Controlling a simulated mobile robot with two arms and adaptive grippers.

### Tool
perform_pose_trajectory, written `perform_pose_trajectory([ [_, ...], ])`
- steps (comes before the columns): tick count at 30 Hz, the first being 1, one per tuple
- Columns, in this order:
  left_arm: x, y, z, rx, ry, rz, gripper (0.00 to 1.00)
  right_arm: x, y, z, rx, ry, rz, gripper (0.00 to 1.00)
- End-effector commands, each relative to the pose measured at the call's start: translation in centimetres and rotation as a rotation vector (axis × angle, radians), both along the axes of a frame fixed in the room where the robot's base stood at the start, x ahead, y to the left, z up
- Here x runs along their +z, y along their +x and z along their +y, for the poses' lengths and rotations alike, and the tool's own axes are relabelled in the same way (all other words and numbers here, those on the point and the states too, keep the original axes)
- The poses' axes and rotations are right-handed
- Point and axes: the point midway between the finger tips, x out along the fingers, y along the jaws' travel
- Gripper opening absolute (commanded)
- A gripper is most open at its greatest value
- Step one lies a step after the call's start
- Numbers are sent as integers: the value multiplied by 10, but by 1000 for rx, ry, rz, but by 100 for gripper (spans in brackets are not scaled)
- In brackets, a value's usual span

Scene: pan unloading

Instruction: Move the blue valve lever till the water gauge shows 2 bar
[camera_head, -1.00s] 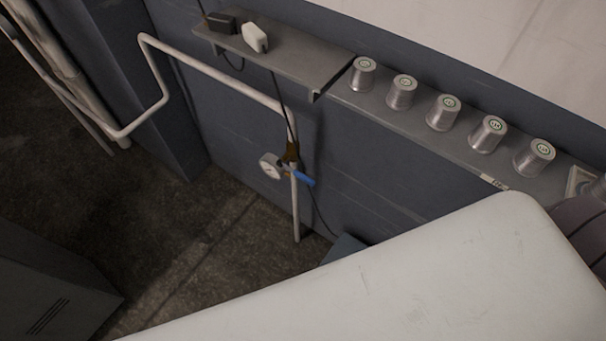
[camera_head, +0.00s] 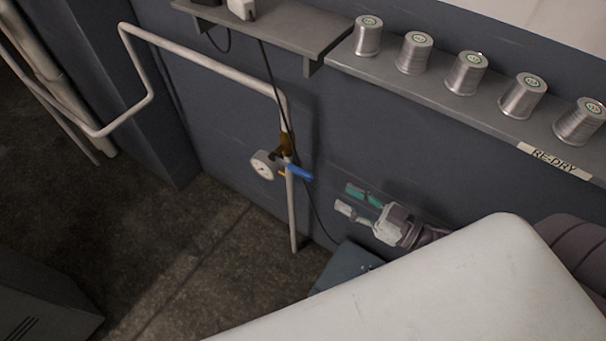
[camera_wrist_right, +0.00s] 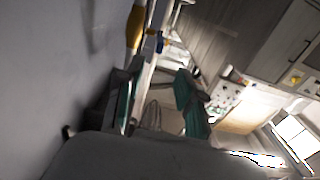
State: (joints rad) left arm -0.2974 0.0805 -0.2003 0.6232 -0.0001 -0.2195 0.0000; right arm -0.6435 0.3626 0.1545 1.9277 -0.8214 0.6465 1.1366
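The blue valve lever (camera_head: 299,172) sticks out to the right from a brass-coloured valve (camera_head: 286,144) on a white vertical pipe. The round white water gauge (camera_head: 263,165) is just left of the valve; its reading is too small to tell. My right gripper (camera_head: 348,198) is right of the lever and a little lower in the picture, apart from it. Its green-padded fingers are spread, with nothing between them. In the right wrist view the blue lever (camera_wrist_right: 160,42) shows beyond the open right gripper (camera_wrist_right: 157,90). My left gripper is not in view.
The white pipe (camera_head: 200,62) runs along the dark blue wall. A thin black cable hangs beside the valve. A shelf (camera_head: 440,98) with several metal cylinders (camera_head: 466,74) is above right. A blue-grey box (camera_head: 345,265) stands below my gripper.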

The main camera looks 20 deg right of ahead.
Motion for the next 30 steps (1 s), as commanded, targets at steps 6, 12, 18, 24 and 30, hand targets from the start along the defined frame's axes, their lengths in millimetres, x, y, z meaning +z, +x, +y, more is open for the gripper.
perform_pose_trajectory([
  [6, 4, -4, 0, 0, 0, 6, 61, 3, 37, 24, -2, 1, -5, 38],
  [12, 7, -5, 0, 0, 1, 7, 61, 2, 72, 47, -4, 2, -3, 38],
  [18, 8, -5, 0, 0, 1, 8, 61, 1, 96, 63, -5, 2, -1, 38],
  [24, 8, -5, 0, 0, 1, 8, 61, 0, 105, 69, -4, 1, 0, 38],
  [30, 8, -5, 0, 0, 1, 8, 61, 0, 105, 69, -4, 1, 1, 38],
])
